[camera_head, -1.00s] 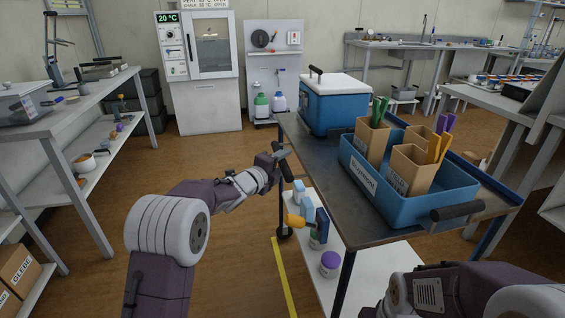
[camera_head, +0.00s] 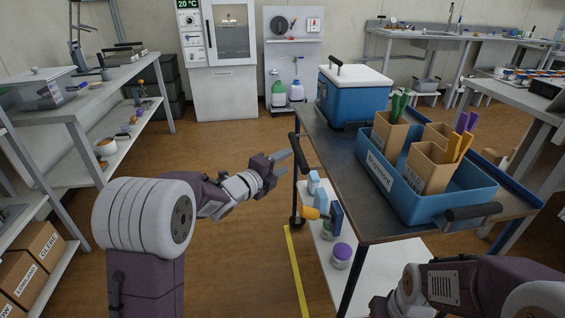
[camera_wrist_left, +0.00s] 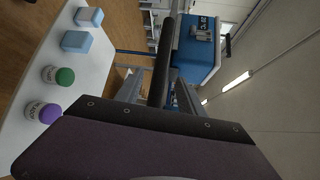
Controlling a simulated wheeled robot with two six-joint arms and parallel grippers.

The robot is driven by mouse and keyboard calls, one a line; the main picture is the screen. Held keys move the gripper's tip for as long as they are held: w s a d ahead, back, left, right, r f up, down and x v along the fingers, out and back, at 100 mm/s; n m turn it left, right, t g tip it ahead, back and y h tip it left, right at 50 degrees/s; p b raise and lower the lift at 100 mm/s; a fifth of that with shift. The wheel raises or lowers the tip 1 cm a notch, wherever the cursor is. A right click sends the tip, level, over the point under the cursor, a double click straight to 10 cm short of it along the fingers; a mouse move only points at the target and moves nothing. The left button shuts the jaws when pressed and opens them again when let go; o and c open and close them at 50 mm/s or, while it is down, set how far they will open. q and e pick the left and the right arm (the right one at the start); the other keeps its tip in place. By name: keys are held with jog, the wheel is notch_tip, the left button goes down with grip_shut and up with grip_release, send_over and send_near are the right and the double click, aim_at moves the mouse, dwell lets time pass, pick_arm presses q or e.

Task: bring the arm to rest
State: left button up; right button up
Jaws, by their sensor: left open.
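My left gripper (camera_head: 279,167) is open and empty, its two grey fingers spread towards the cart. My left arm reaches forward, bent at the elbow. A link of my right arm shows at the lower right; its gripper is out of frame.
The cart carries a blue cooler (camera_head: 353,98) and a blue tray (camera_head: 408,200) of cardboard holders. A shelf bench (camera_head: 95,100) stands at left. The floor (camera_head: 235,235) between is clear.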

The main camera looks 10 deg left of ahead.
pick_arm(q)
jog(key=shift+d, duration=0.1)
jog(key=s+a+f+n+g+y, duration=0.2)
jog(key=s+f+n+g, duration=0.2)
jog(key=s+f+n, duration=0.5)
jog(key=s+a+f+n+g+y, duration=0.3)
jog(key=s+f+n+g, duration=0.3)
jog(key=s, duration=0.6)
jog(key=s+a+f+n+g+y, duration=0.25)
jog(key=s+f+n, duration=0.35)
jog(key=s+n, duration=0.3)
notch_tip(320, 180, up, 36)
jog(key=s+n+g+p, duration=0.1)
jog(key=s+p, duration=0.1)
jog(key=p, duration=3.4)
jog(key=shift+d, duration=0.2)
jog(key=shift+h, duration=0.25)
